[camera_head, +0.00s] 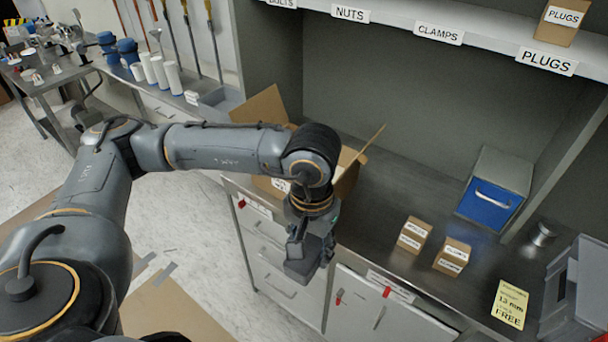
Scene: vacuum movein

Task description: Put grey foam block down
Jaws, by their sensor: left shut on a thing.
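My left arm reaches in from the left, and its gripper (312,248) points down in front of the worktop's front edge, over the drawers. The gripper is shut on a grey piece, which looks like the grey foam block (300,271). The fingers and the block are close in colour, so their border is hard to make out. An open cardboard box (346,178) stands on the worktop behind my left wrist, partly hidden by the arm. My right gripper is not in view.
Two small labelled cartons (413,235) stand on the metal worktop (385,205). A blue-fronted drawer bin (491,203), a yellow note (510,304) and a grey crate (579,290) are to the right. A labelled shelf (400,25) runs above. The worktop between box and cartons is clear.

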